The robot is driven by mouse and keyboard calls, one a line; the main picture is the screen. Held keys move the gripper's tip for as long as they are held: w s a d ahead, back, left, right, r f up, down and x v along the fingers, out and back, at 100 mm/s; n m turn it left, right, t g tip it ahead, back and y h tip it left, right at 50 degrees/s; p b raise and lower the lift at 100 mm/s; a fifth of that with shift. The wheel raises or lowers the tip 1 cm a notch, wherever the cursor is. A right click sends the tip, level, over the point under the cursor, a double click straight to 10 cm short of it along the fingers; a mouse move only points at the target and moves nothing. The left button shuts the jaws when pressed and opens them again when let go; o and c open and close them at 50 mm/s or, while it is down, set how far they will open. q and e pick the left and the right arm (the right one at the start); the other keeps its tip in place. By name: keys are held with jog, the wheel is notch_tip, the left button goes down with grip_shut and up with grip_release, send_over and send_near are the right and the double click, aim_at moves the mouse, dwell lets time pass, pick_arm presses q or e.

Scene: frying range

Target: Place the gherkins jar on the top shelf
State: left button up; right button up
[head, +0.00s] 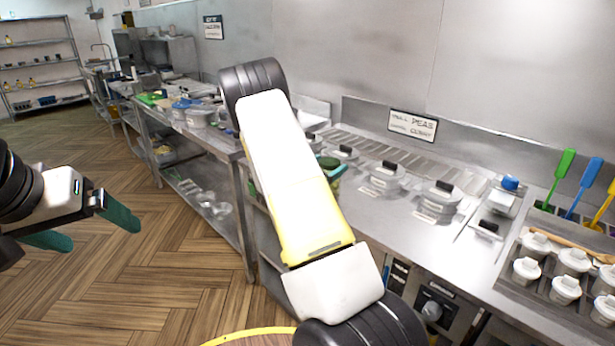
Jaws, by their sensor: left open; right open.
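I cannot make out a gherkins jar in the head view. My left gripper (100,235) is open and empty at the left, over the wooden floor, well short of the rack. My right arm crosses the middle of the view and hides part of the counter.
A steel counter (405,215) with several lidded pots runs along the wall on the right. A green object (336,180) is partly hidden behind my arm. A table (228,147) with tubs stands left of it. The floor (130,275) at left is clear.

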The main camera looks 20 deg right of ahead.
aim_at(335, 159)
jog(key=x, duration=0.3)
jog(key=shift+d, duration=0.35)
grip_shut()
